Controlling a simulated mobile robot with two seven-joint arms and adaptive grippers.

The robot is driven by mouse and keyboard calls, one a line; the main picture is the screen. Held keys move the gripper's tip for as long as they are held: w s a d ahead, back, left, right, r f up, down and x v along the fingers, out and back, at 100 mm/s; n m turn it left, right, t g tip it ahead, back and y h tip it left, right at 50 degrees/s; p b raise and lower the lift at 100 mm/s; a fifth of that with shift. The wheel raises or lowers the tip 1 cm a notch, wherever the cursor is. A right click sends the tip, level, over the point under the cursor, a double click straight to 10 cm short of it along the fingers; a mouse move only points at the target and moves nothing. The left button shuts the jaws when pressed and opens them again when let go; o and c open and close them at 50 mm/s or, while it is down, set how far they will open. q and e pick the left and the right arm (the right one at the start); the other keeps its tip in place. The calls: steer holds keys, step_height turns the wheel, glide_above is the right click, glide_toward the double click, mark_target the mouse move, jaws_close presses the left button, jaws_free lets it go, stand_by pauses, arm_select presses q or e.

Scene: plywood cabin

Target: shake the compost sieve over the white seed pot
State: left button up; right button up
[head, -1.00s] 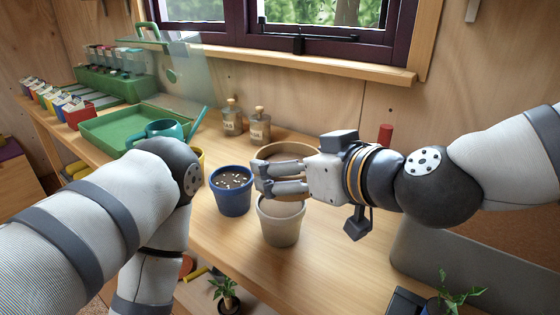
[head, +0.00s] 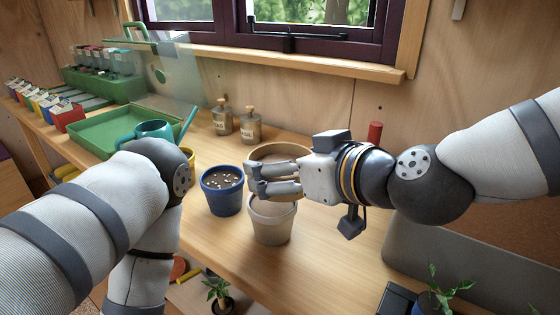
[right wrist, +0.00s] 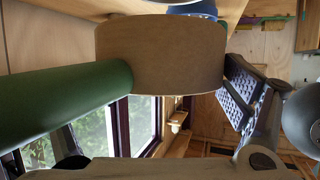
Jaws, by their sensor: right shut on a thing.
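The white seed pot (head: 271,224) stands upright on the bench, near its front edge. The compost sieve, a round wooden ring (head: 280,150), shows just behind my right gripper, partly hidden by it. The sieve's wooden wall (right wrist: 160,55) fills the upper middle of the right wrist view. My right gripper (head: 262,179) is shut on the sieve, with its fingers above the white pot's rim. The actual contact is hidden. My left arm bends downward at the left, and its gripper is out of view.
A blue pot (head: 222,198) with speckled fill stands left of the white pot. Two corked bottles (head: 250,125), a teal watering can (head: 153,131) and a green tray (head: 100,137) stand behind. A red cylinder (head: 375,132) is beyond my right wrist. A leafy plant (head: 440,290) is at lower right.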

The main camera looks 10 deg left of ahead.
mark_target(264, 160)
steer(key=a, duration=0.3)
steer(key=shift+a, duration=0.35)
steer(key=shift+d, duration=1.95)
steer(key=shift+a, duration=2)
steer(key=shift+r, duration=0.1)
steer(key=shift+r, duration=2.95)
